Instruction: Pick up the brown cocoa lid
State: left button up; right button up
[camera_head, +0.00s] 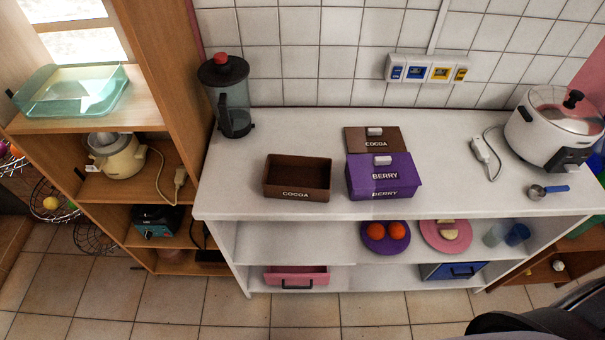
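The brown cocoa lid (357,137) lies on the white counter, right behind the purple berry box. It has a pale handle on top and the word COCOA along its front edge. I cannot tell whether it touches the berry box, which partly hides its front. The open brown cocoa box (297,192) stands to the left and nearer. The purple berry box (372,186) has its purple lid (400,167) on, with a pale handle. Neither of my grippers is in view.
On the white counter (450,195), a blender (235,115) stands at the left. A white cooker (540,130), a cable and a blue-handled scoop (553,189) are at the right. A wooden shelf (180,80) rises on the left. Counter left and right of the boxes is clear.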

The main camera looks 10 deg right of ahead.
aim_at(359, 140)
jog(key=l+z, duration=0.3)
jog(key=l, duration=0.15)
jog(key=i+l+z, duration=0.3)
jog(key=l, duration=0.15)
jog(key=l+z, duration=0.35)
jog(key=i+l, duration=0.05)
jog(key=l, duration=0.05)
